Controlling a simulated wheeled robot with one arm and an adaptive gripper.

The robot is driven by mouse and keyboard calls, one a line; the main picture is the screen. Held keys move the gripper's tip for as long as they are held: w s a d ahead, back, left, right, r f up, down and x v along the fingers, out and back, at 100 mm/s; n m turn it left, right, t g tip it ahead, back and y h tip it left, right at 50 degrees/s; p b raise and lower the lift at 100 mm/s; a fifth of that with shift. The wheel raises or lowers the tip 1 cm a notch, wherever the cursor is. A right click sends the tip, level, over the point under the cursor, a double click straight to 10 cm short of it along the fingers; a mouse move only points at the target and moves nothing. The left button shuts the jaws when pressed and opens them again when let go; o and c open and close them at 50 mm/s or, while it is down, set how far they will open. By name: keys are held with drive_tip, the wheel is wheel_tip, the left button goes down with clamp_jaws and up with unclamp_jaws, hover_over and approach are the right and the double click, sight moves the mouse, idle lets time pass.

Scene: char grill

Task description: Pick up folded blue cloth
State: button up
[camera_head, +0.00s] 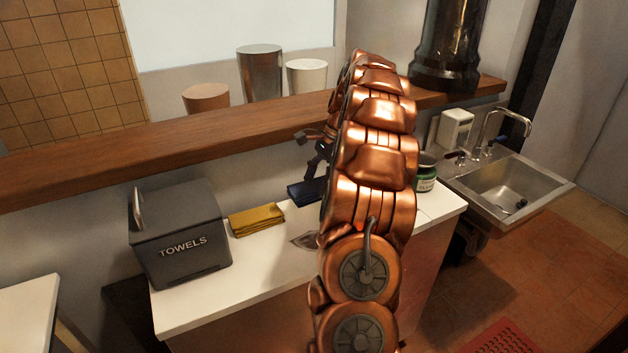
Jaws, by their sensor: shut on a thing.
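The folded blue cloth (304,191) is dark blue and shows just left of my arm, at the back of the white counter. Its right part is hidden behind the arm. My gripper (316,166) is dark, partly hidden by my copper arm, and sits directly above the cloth. It is shut on the blue cloth, though its fingertips are hard to see. I cannot tell whether the cloth is lifted or still touches the counter.
A folded yellow cloth (256,220) and a dark box marked TOWELS (180,238) are to the left on the white counter (250,275). A green jar (426,178) and a sink (512,188) are right. A wooden ledge (180,140) with several containers runs behind.

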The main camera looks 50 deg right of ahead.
drive_tip(key=s+a+b, duration=0.2)
drive_tip(key=s, duration=0.5)
drive_tip(key=s+a+b, duration=0.2)
drive_tip(key=s+a, duration=0.1)
drive_tip(key=s, duration=0.5)
drive_tip(key=shift+s+a, duration=0.15)
drive_tip(key=shift+a, duration=0.05)
